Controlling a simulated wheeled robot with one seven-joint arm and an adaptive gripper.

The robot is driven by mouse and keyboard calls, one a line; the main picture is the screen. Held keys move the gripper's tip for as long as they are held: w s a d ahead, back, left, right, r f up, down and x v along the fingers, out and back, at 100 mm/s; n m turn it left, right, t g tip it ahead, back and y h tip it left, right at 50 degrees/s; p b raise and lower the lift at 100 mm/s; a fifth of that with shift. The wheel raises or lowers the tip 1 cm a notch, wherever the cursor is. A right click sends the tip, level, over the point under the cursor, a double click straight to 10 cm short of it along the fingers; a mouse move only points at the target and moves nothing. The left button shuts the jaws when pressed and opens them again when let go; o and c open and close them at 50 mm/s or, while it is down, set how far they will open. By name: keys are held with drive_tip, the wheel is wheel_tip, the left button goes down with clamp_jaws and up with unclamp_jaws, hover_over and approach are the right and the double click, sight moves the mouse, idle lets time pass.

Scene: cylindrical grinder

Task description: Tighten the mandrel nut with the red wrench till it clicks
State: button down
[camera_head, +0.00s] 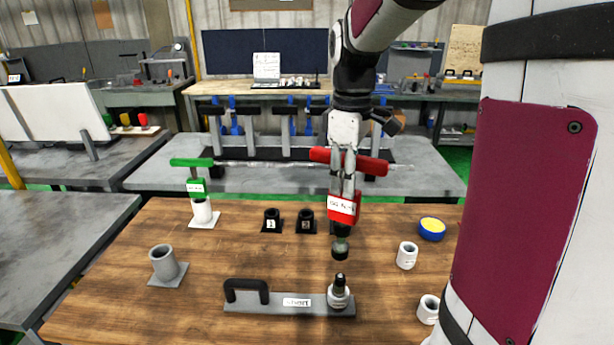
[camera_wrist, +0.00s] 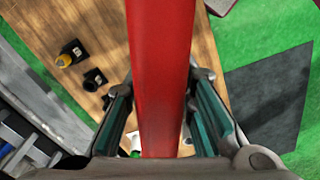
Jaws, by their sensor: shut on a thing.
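The red wrench (camera_head: 342,207) is a T-handled tool with a white label and a dark socket end. My gripper (camera_head: 343,183) is shut on it below its crossbar, and it hangs about upright. In the wrist view its red crossbar (camera_wrist: 160,75) runs between the two teal-padded fingers (camera_wrist: 163,115). The socket end is above the mandrel (camera_head: 339,293), with a visible gap between them. The mandrel has a dark top stud and a light, ring-like body, and stands at the right end of a grey handled plate (camera_head: 272,304). I cannot make out the nut clearly.
A green T-wrench (camera_head: 196,187) stands in a white holder at left. Black sockets marked 1 (camera_head: 271,221) and 2 (camera_head: 305,222) stand behind. A grey cup (camera_head: 164,263), white cylinders (camera_head: 407,255) and a yellow-topped blue disc (camera_head: 432,228) are spread around the wooden table (camera_head: 235,265).

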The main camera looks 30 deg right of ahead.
sight(346, 222)
drive_tip(key=shift+s+d, duration=0.2)
drive_tip(key=shift+p, duration=0.3)
wheel_tip(346, 222, down, 2)
drive_tip(key=shift+f+b, duration=0.2)
drive_tip(key=shift+b, duration=0.2)
drive_tip(key=shift+f+b, duration=0.45)
drive_tip(key=shift+f, duration=1.1)
drive_tip(key=shift+f+b, duration=0.35)
drive_tip(key=shift+f, duration=1.6)
drive_tip(key=shift+s+a+f+m+p, duration=0.1)
drive_tip(key=shift+m+p, duration=0.15)
drive_tip(key=shift+m, duration=0.7)
drive_tip(key=shift+w+d+f+m+p, duration=0.1)
drive_tip(key=shift+m+p, duration=0.1)
drive_tip(key=shift+m, duration=0.7)
drive_tip(key=shift+s+a+f+m+p, duration=0.1)
drive_tip(key=shift+m+p, duration=0.15)
drive_tip(key=shift+m, duration=0.7)
drive_tip(key=shift+m+p, duration=0.75)
drive_tip(key=shift+m, duration=1.95)
